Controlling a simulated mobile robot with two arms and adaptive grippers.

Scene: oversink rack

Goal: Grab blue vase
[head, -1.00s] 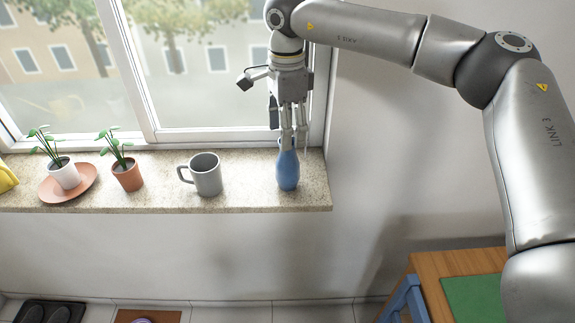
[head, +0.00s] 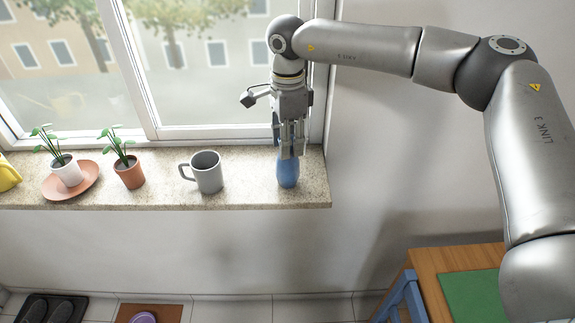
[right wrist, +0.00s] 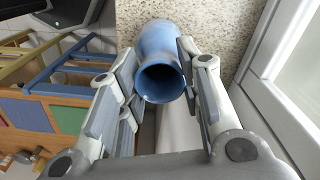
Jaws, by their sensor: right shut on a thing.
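The blue vase (head: 288,172) stands upright near the right end of the granite windowsill. My right gripper (head: 289,152) points straight down over it, with its fingers around the vase's upper part. In the right wrist view the vase (right wrist: 160,50) shows its round open mouth between the finger pads of my right gripper (right wrist: 163,92). The gripper is shut on the vase. The fingers hide part of the vase's neck in the head view. My left gripper is not in view.
A grey mug (head: 207,173) stands left of the vase on the sill (head: 245,190). Further left are a terracotta pot (head: 130,174) and a white pot (head: 68,172) on a saucer. The window frame (head: 150,125) is close behind. A wooden table (head: 425,262) is lower right.

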